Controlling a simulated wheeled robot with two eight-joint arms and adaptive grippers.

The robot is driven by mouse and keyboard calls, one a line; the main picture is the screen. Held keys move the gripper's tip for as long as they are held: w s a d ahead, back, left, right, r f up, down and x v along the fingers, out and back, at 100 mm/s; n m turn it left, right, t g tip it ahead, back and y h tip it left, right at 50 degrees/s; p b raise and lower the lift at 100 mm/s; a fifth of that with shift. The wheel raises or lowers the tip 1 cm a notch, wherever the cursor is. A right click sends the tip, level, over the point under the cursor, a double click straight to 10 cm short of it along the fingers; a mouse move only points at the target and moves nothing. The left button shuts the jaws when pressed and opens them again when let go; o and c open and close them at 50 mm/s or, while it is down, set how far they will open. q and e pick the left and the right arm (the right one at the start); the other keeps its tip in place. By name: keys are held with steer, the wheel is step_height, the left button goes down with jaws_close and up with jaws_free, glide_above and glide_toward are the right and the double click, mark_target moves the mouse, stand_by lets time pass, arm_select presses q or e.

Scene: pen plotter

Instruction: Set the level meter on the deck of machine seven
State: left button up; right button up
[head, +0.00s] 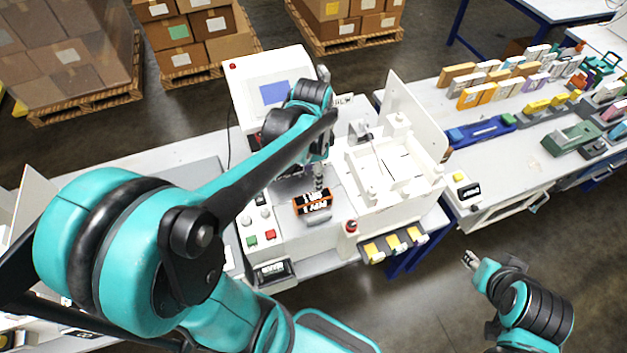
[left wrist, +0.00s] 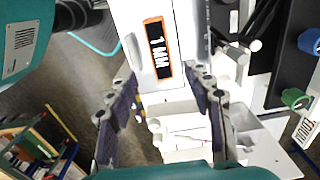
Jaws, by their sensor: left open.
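A small black block with orange edges and white lettering (head: 312,205), which I take to be the level meter, is on the white machine's left part. In the left wrist view its face (left wrist: 158,50) reads "1 MM". My left gripper (head: 318,180) is just behind and above it in the head view. In the left wrist view its fingers (left wrist: 164,88) are spread, with the block beyond them. I cannot tell whether they touch it. The white deck with raised posts (head: 395,165) is to the right. No number seven is readable. My right gripper (head: 470,259) hangs at lower right, its jaws unclear.
A white console with a blue screen (head: 275,92) stands behind my left gripper. A white upright panel (head: 413,118) rises behind the deck. A red knob (head: 351,226) and yellow-topped keys (head: 396,243) line the front. The right table holds several coloured blocks (head: 478,95).

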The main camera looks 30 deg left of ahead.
arm_select(q)
steer(key=s+d+r+n+t, duration=0.4)
steer(key=s+d+n+t, duration=0.1)
steer(key=d+n+t, duration=0.2)
steer(key=shift+r+n, duration=0.2)
steer(key=shift+n, duration=0.3)
steer(key=shift+s, duration=0.15)
